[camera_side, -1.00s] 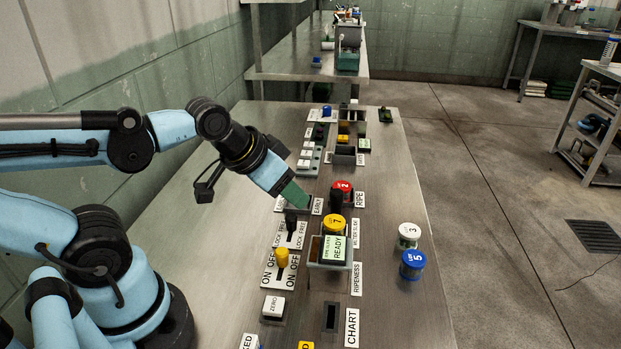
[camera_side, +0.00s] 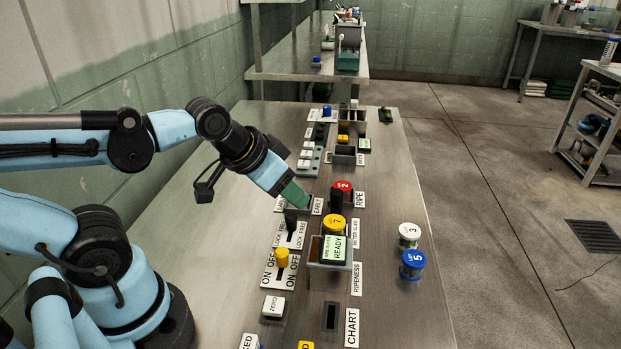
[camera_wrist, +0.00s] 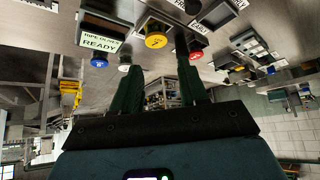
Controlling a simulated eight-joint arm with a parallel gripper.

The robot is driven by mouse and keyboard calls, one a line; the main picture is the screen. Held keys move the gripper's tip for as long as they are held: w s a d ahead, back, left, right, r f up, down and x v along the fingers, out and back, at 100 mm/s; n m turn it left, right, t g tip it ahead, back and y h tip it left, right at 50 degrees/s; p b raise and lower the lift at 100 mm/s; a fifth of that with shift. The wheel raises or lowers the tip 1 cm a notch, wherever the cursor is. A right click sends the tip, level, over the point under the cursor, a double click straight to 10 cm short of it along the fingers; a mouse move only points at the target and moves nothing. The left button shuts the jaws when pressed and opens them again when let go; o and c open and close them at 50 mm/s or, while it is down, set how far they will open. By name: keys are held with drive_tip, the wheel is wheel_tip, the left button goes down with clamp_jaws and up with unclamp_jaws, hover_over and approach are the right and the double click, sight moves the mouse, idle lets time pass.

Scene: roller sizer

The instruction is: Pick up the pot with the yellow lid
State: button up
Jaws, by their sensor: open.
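The pot with the yellow lid (camera_side: 334,222), marked 7, stands upright behind the READY display. Its yellow lid also shows in the wrist view (camera_wrist: 156,40), upper middle, beyond the gap between my fingers. My gripper (camera_wrist: 158,78) is open with nothing between its fingers. In the side view my gripper (camera_side: 298,195) comes in from the left, close to the pot and apart from its lid. The display hides much of the pot's body in the side view.
A red-lidded pot (camera_side: 343,187) stands just behind the yellow one. White-lidded (camera_side: 409,230) and blue-lidded (camera_side: 412,258) pots stand at the right. The READY display (camera_side: 334,248) is in front. A yellow-topped lever (camera_side: 282,257) stands to the left. The table's right side is mostly clear.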

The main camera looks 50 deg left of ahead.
drive_tip(key=o, duration=0.3)
drive_tip(key=shift+o, duration=0.2)
drive_tip(key=m+g+h, duration=0.5)
drive_tip(key=m+h, duration=0.7)
drive_tip(key=m, duration=0.4)
approach(331, 219)
drive_tip(key=x, duration=0.9)
drive_tip(key=shift+d+f, duration=0.1)
drive_tip(key=shift+d, duration=0.15)
